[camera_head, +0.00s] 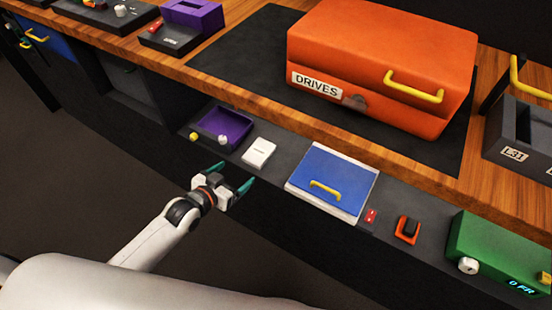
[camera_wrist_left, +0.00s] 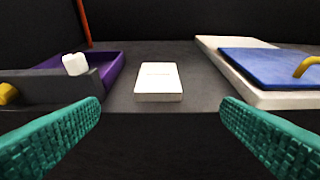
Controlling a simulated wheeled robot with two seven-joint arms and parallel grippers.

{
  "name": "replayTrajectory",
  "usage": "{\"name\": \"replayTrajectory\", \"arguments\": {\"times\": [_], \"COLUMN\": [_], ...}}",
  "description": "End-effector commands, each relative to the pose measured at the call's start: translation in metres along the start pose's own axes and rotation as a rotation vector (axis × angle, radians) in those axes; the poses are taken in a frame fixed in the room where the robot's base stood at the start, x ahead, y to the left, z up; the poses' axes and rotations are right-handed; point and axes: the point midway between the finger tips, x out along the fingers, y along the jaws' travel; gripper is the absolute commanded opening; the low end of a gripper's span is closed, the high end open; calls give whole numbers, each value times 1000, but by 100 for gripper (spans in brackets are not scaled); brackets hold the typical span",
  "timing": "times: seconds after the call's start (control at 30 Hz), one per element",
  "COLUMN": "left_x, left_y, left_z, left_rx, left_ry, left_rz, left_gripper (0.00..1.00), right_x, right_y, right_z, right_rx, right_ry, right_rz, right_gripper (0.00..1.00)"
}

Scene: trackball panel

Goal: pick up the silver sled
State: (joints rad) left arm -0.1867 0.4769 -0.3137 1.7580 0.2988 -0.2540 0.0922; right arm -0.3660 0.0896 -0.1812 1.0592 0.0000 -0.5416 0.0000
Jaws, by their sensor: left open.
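A pale, flat block (camera_head: 259,152) with a small line of dark print lies on the dark lower shelf, between the purple tray and the blue panel; it looks like the silver sled, though its colour reads near white. In the left wrist view the block (camera_wrist_left: 159,82) lies straight ahead, midway between my two teal fingers. My left gripper (camera_head: 233,176) is open and empty, just in front of the shelf edge, short of the block and not touching it. My right gripper is not in view.
A purple tray (camera_head: 228,126) with white and yellow knobs is left of the block. A blue panel (camera_head: 330,183) with a yellow handle is right. An orange case (camera_head: 374,70) labelled DRIVES sits on the worktop above. The block's top is clear.

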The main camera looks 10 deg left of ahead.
Motion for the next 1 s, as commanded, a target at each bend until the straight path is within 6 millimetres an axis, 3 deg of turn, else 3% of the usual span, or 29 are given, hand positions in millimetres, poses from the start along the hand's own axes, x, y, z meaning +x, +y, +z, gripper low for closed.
{"name": "replayTrajectory", "arguments": {"times": [0.13,0.4,0.63,1.0], "left_x": [13,58,75,119], "left_y": [-1,-1,-1,2], "left_z": [4,5,6,10], "left_rx": [1,0,1,0], "left_ry": [-12,-11,-10,-9], "left_rz": [-5,-4,-5,-5], "left_gripper": [87,87,87,87], "right_x": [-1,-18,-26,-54], "right_y": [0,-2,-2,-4], "right_z": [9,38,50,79], "right_rx": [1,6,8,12], "right_ry": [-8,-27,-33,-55], "right_rz": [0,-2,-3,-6], "right_gripper": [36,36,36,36]}}
